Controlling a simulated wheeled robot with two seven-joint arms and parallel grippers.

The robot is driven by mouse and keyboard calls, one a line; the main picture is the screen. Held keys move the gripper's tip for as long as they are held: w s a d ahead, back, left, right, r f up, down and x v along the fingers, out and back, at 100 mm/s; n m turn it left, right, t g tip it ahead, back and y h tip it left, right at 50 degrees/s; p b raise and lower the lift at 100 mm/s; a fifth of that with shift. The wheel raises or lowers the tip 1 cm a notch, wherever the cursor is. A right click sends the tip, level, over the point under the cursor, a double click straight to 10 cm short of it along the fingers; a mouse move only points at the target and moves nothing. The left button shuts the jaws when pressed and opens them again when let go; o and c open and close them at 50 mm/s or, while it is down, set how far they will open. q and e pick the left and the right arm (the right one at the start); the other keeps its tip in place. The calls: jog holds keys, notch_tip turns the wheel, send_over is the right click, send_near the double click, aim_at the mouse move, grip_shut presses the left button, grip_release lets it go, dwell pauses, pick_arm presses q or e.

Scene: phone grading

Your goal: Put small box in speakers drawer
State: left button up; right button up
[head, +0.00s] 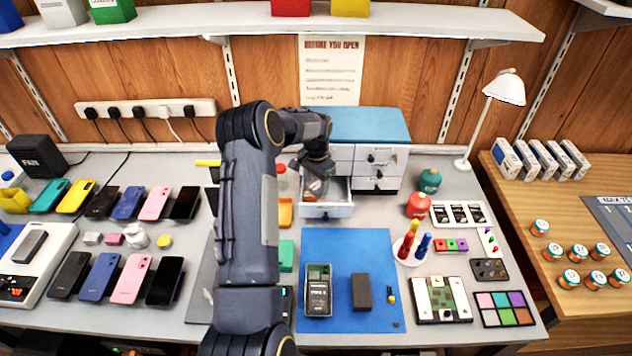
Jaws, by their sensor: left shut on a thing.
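A small chest of drawers (383,150) with a blue top stands at the back of the table. One of its lower left drawers (328,211) is pulled open toward me; I cannot read its label. My left gripper (317,182) reaches over from the front and points down above the open drawer, at its left part. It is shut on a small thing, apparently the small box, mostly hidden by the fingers. Something orange-brown shows low in the drawer near the fingertips. My right gripper is not in view.
A blue mat (345,243) with an opened phone and a dark block lies in front of the drawer. Several phones lie to the left. Red and green jars (418,205) and a lamp (505,88) stand right of the chest. A shelf overhangs the back.

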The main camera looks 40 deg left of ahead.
pick_arm(q)
jog(key=shift+f+b, duration=0.5)
jog(key=shift+f, duration=0.15)
jog(key=o, duration=0.9)
jog(key=shift+o, duration=0.2)
jog(key=shift+r, duration=0.1)
